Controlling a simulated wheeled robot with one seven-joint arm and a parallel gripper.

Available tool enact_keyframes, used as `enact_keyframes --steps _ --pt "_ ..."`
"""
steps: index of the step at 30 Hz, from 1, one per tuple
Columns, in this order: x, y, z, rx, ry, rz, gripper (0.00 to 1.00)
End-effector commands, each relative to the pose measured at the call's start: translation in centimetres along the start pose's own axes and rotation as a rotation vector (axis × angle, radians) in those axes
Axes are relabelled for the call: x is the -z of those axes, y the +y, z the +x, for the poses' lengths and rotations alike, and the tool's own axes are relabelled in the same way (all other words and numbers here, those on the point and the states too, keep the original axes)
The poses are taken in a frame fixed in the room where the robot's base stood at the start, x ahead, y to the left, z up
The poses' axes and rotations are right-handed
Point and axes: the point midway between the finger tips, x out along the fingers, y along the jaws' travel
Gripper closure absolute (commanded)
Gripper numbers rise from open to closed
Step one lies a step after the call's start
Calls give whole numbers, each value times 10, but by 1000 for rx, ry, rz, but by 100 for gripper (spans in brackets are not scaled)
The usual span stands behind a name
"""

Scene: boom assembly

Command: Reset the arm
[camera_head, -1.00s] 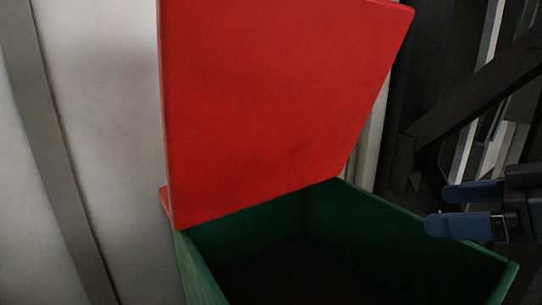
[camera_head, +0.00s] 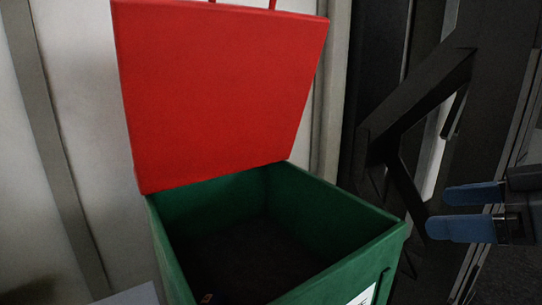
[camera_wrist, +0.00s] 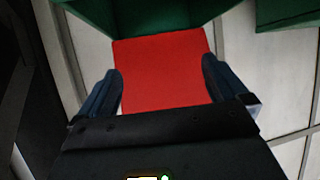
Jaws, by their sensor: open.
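My gripper (camera_head: 468,212) shows at the right edge of the head view, with its two blue fingers apart and nothing between them. It also shows in the wrist view (camera_wrist: 162,88), where its fingers stand wide apart. A green box (camera_head: 345,215) with a raised red lid (camera_head: 220,95) stands to the left of the gripper in the head view. My gripper is apart from the box there. In the wrist view the red lid (camera_wrist: 165,70) shows beyond the fingers, with green (camera_wrist: 140,15) at the top.
A pale panelled wall (camera_head: 80,110) stands behind and left of the box. Dark metal beams (camera_head: 415,100) stand behind the gripper at the right. The inside of the box is dark, with a small coloured item (camera_head: 207,298) low in it.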

Motion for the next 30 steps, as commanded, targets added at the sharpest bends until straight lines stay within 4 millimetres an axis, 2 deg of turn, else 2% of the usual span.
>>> enact_keyframes --steps 11,20,26,30 --pt "-2 -6 18 -25 89 77 0" --pt "-10 -16 41 -73 210 203 0" --pt "-31 -30 64 -146 317 353 0" --pt "-60 -45 77 -229 381 478 0"
